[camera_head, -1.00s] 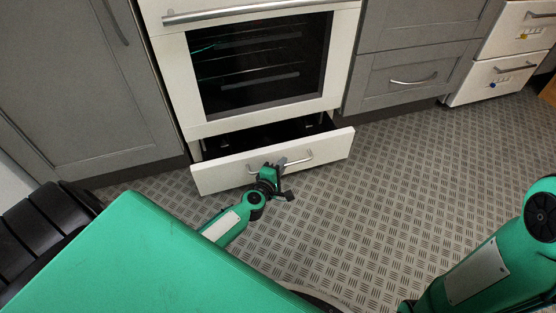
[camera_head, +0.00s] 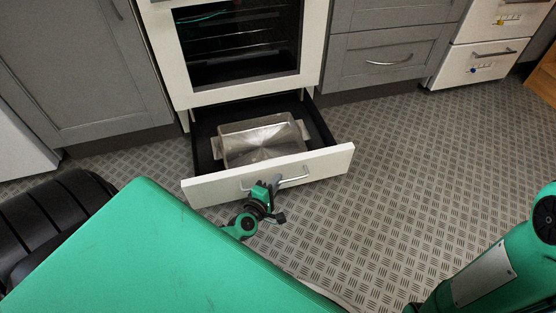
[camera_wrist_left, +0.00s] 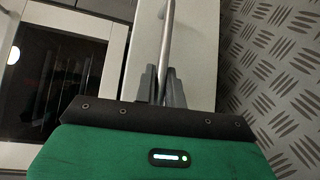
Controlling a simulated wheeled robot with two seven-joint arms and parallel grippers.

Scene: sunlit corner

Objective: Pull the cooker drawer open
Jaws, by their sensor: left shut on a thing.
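The cooker drawer (camera_head: 318,165) is pulled well out below the oven, with a white front and a dark inside. A metal baking tin (camera_head: 262,141) lies in it. My left gripper (camera_head: 272,186) is at the silver bar handle (camera_head: 296,178) on the drawer front, shut on it. In the left wrist view the two grey fingers (camera_wrist_left: 161,84) stand either side of the handle bar (camera_wrist_left: 168,40). My right arm (camera_head: 500,262) shows at the right edge, but its gripper is out of view.
The oven (camera_head: 240,45) with its dark glass door stands above the drawer. Grey cabinets (camera_head: 85,75) flank it. A white drawer unit (camera_head: 478,62) stands at the far right. The patterned metal floor (camera_head: 400,170) is clear in front and to the right.

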